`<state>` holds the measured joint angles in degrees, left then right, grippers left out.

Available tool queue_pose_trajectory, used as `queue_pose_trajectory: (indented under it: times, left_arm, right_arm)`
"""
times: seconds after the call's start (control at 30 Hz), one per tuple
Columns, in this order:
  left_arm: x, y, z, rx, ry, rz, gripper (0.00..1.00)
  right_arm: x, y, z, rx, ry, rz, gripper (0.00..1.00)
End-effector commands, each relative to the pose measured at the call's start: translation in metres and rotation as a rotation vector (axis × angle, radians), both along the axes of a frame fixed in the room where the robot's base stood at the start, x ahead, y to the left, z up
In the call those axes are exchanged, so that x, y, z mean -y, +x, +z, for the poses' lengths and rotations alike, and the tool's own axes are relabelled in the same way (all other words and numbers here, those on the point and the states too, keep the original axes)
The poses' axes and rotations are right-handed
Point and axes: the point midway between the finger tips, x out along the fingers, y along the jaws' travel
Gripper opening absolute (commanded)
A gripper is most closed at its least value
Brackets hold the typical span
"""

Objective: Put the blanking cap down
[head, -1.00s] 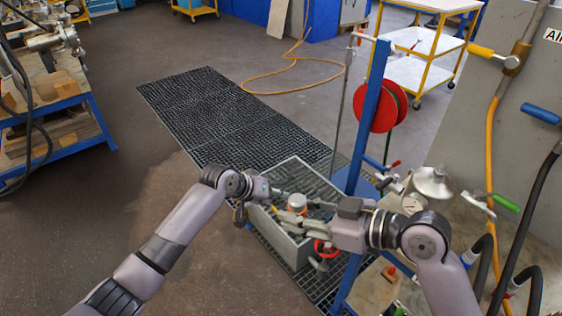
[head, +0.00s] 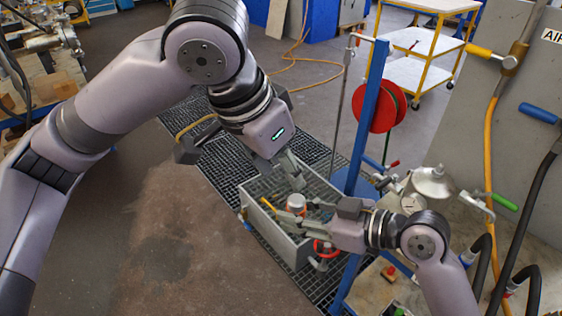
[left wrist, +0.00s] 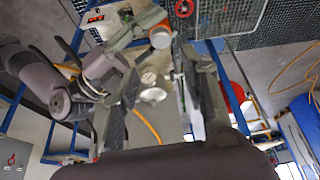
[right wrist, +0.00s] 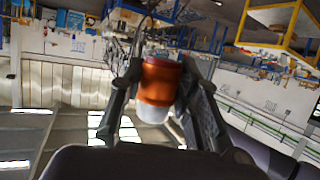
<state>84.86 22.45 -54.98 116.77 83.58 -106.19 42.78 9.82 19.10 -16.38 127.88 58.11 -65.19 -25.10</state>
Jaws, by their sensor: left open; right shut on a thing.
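The blanking cap (head: 296,203), orange with a white part, is in my right gripper (head: 306,217), above the grey metal crate (head: 281,246) in the head view. In the right wrist view the cap (right wrist: 160,88) sits between both fingers, which are shut on it. In the left wrist view the cap (left wrist: 160,38) shows near the top. My left gripper (head: 288,178) is open, pointing down toward the crate, above and behind the cap in the head view. Its two fingers stand apart with nothing between them in the left wrist view (left wrist: 160,100).
A valve with a red handwheel (head: 323,249) is at the crate's front right. A blue post (head: 366,130) with a red reel (head: 378,106) stands behind my right arm. Dark floor grating (head: 215,150) lies around the crate. Open floor (head: 165,240) is at left.

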Motion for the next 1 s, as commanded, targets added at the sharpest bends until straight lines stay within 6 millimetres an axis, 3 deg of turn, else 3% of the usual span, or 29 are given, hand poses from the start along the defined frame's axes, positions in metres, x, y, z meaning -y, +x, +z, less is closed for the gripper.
queue_pose_trajectory:
  times: [0.6,1.0]
  left_arm:
    - [0.027,0.027,-0.092,-0.003,-0.001,0.001,0.40]
    - [0.032,0.032,-0.108,0.000,-0.002,0.001,0.40]
  right_arm:
    - [0.000,0.000,0.001,0.000,0.001,0.000,0.00]
    - [0.000,0.000,0.001,0.000,0.001,0.000,0.00]
